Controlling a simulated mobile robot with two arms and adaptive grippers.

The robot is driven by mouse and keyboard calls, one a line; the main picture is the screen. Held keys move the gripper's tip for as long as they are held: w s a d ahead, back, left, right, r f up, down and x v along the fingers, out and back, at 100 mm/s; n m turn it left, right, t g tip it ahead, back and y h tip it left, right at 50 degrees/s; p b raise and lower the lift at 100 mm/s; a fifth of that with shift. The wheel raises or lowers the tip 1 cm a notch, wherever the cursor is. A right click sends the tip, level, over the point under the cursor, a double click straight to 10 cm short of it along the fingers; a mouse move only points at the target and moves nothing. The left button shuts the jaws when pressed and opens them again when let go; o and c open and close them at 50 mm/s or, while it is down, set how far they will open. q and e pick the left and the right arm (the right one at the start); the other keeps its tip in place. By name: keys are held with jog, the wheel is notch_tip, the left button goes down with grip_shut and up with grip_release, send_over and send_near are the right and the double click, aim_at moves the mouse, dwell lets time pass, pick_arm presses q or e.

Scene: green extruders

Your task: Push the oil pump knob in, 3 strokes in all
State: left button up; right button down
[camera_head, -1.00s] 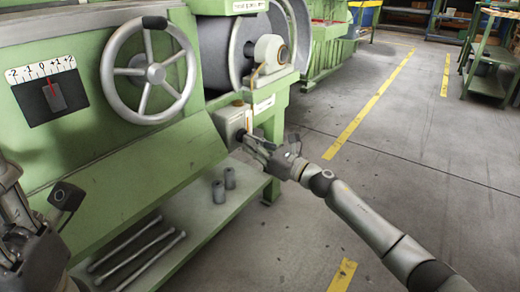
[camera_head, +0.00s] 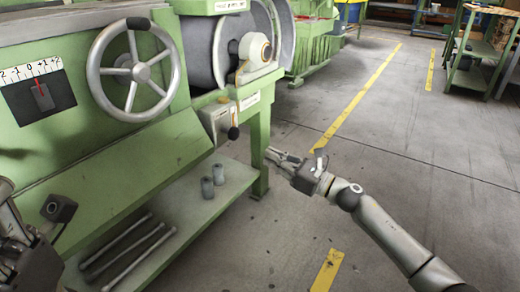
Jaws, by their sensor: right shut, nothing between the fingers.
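The oil pump is a pale box (camera_head: 213,117) on the green machine's right end, below the roller bearing. Its dark round knob (camera_head: 233,132) sticks out at the box's lower right and is in plain view. My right gripper (camera_head: 271,156) is shut and empty. It appears to the right of and below the knob in the picture, with a visible gap between them. My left gripper (camera_head: 48,225) is at the lower left edge, partly cut off, and its fingers are not clear.
A handwheel (camera_head: 137,70) and a dial (camera_head: 40,92) are on the machine's front. A low shelf (camera_head: 232,178) holds two grey cylinders (camera_head: 212,180) and several metal rods (camera_head: 130,248). Open floor (camera_head: 330,185) lies to the right, with a green rack (camera_head: 480,60) farther back.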

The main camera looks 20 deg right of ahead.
jog(key=shift+v, duration=0.95)
